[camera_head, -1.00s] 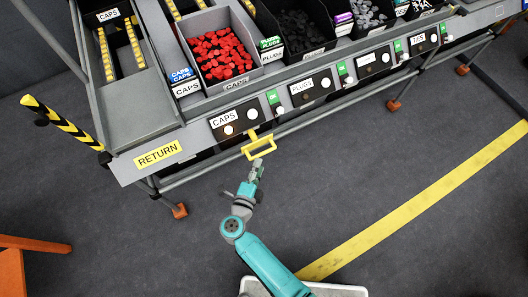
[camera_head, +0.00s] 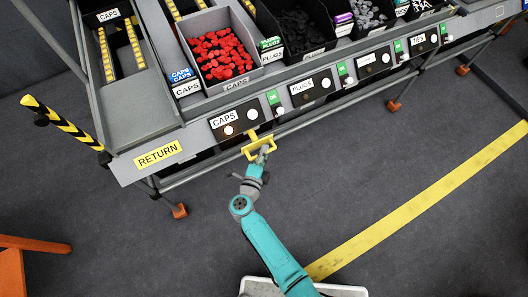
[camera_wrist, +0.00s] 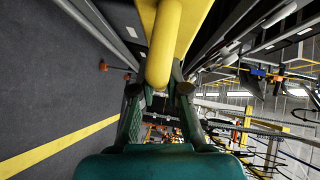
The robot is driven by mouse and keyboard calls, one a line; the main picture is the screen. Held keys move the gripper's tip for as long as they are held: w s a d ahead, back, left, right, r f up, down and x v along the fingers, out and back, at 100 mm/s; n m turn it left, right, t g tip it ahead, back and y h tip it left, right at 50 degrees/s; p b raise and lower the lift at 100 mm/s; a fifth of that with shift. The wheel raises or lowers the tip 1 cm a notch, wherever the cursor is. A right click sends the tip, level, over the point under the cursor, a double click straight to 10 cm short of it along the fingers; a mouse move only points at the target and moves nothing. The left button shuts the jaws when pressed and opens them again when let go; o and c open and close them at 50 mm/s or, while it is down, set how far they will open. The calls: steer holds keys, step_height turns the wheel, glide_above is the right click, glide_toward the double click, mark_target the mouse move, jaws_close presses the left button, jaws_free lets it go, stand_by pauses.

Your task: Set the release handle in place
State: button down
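In the wrist view the yellow handle (camera_wrist: 160,60) fills the top middle as a thick bar. My gripper's two fingers (camera_wrist: 160,100) stand apart, one on each side of the bar's lower end.
The rack's front rail has a yellow RETURN label (camera_head: 158,154) and a CAPS panel (camera_head: 237,122) with lit buttons. A bin of red caps (camera_head: 222,85) sits above. A black-and-yellow striped lever (camera_head: 62,122) is at the left. The grey floor in front is clear.

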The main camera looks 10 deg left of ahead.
steer(key=w+a, duration=0.4)
steer(key=w, duration=0.2)
stand_by(0.4)
steer(key=shift+a, duration=0.1)
steer(key=c, duration=1.2)
jaws_free()
steer(key=shift+w, duration=0.15)
steer(key=v, duration=1.2)
